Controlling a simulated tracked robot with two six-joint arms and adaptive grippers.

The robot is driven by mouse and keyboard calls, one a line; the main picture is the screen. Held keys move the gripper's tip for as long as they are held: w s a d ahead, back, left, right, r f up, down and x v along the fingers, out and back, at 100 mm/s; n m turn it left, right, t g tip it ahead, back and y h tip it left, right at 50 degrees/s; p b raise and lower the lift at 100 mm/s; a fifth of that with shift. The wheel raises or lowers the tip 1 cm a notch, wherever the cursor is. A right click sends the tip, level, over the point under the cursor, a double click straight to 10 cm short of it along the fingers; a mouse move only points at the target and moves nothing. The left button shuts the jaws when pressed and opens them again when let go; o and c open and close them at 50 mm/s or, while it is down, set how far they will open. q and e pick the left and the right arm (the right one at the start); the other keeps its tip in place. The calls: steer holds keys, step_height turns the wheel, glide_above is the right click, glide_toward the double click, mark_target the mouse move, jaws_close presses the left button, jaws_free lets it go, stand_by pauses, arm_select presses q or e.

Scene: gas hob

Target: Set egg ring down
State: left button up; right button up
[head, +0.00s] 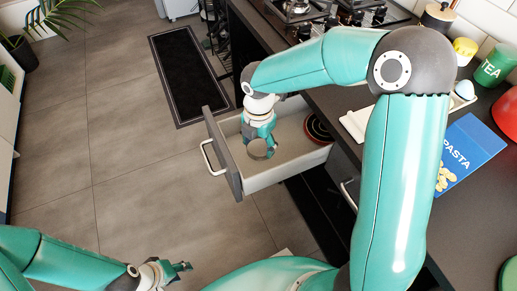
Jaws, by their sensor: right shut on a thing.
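The egg ring (259,156) is a small grey metal ring in the open drawer (231,175). My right gripper (260,138) reaches down over the drawer from above and is shut on the ring. I cannot tell whether the ring touches the drawer floor. My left gripper (180,270) is low in the view over the floor, far from the drawer and holding nothing that I can see. Its fingers are too small to tell whether they are open or shut.
A dark round item with a red rim (318,128) lies at the drawer's right end. The counter above carries the gas hob (300,10), a pasta box (462,155), a green tea tin (495,66) and a pale board (356,124). A dark mat (190,75) lies on open floor.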

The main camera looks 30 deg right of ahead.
steer(key=shift+f, duration=1.1)
steer(key=shift+f, duration=0.1)
steer(key=o, duration=1.1)
steer(key=shift+c, duration=0.2)
step_height(320, 180, up, 12)
steer(key=p, duration=0.2)
steer(key=shift+p, duration=0.4)
